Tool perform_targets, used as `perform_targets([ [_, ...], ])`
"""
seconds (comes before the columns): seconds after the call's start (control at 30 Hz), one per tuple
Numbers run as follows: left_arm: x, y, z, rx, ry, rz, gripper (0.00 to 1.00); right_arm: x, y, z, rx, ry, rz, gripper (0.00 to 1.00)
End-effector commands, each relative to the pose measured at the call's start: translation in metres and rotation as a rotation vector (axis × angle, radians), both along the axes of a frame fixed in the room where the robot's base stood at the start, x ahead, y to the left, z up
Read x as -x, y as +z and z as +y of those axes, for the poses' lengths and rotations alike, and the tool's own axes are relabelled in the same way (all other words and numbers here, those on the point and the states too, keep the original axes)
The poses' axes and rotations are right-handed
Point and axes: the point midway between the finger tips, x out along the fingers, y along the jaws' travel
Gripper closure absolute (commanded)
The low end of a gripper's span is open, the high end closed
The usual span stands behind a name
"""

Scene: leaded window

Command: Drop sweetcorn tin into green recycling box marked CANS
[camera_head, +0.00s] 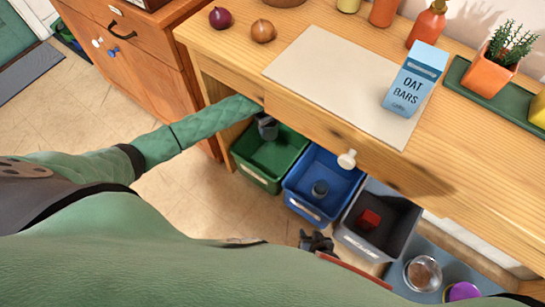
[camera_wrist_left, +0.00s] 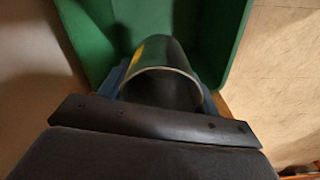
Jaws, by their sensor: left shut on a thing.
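My left gripper (camera_head: 266,127) is over the green box (camera_head: 257,176), under the table's front edge. In the left wrist view the gripper (camera_wrist_left: 162,88) is shut on a tin (camera_wrist_left: 163,62), dark and shiny with a pale rim and a bit of yellow on its side. I take it to be the sweetcorn tin. The inside of the green box (camera_wrist_left: 232,45) lies beyond the tin. In the head view I cannot make out the tin. The CANS marking is not readable. My right gripper (camera_head: 317,242) is dark and low, near the boxes; its jaws are unclear.
A blue box (camera_head: 297,203) with a dark round item and a dark grey box (camera_head: 352,241) with a red item stand to the right. The wooden table (camera_head: 230,45) overhangs the boxes. An oat bars carton (camera_head: 413,82) stands on it. Bowls sit at lower right.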

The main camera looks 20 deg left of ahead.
Motion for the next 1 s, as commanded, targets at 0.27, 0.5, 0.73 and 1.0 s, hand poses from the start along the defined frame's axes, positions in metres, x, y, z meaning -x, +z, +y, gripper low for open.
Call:
perform_targets([
  [0.27,0.0,-0.026,0.001,-0.002,0.001,-0.001,0.6,0.001,-0.033,0.0,0.0,-0.003,-0.001,0.64],
  [0.5,0.0,-0.027,0.001,-0.001,0.001,-0.001,0.6,0.002,-0.037,0.0,-0.001,-0.004,-0.001,0.64],
  [0.73,0.0,-0.027,0.001,-0.001,0.0,-0.001,0.22,0.001,-0.035,0.0,-0.001,-0.004,-0.003,0.64],
  [1.0,0.0,-0.027,0.001,-0.001,0.0,-0.001,0.12,0.0,-0.034,-0.001,0.0,-0.004,-0.007,0.64],
])
